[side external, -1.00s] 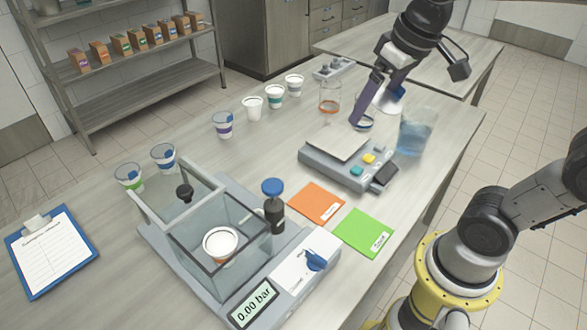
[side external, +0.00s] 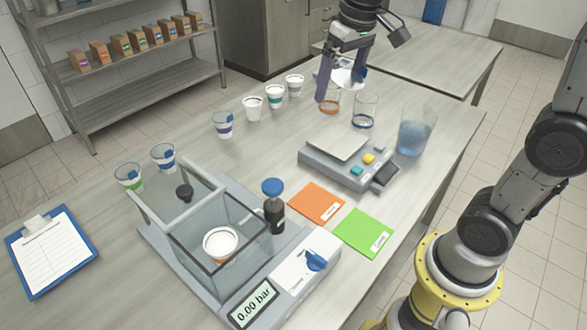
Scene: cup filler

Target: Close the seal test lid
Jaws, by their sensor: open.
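The seal tester (side external: 160,240) stands at the front left, its clear chamber open at the top. A white cup (side external: 220,243) sits inside the chamber. The clear lid (side external: 158,212) is raised and tilted back on the chamber's left side, with a black knob (side external: 184,192) on it. The display (side external: 252,305) reads 0.00 bar. My gripper (side external: 342,90) is open at the far side of the table, above and behind the glass with the orange band, well away from the lid. A pale round shape with a blue patch shows between its fingers; I cannot tell what it is.
A blue-topped dark stamp (side external: 273,207) stands close right of the chamber. Orange (side external: 316,202) and green (side external: 363,232) cards, a scale (side external: 347,165), two glasses and a blue-filled beaker (side external: 415,133) lie to the right. Several cups line the back. A clipboard (side external: 52,252) lies left.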

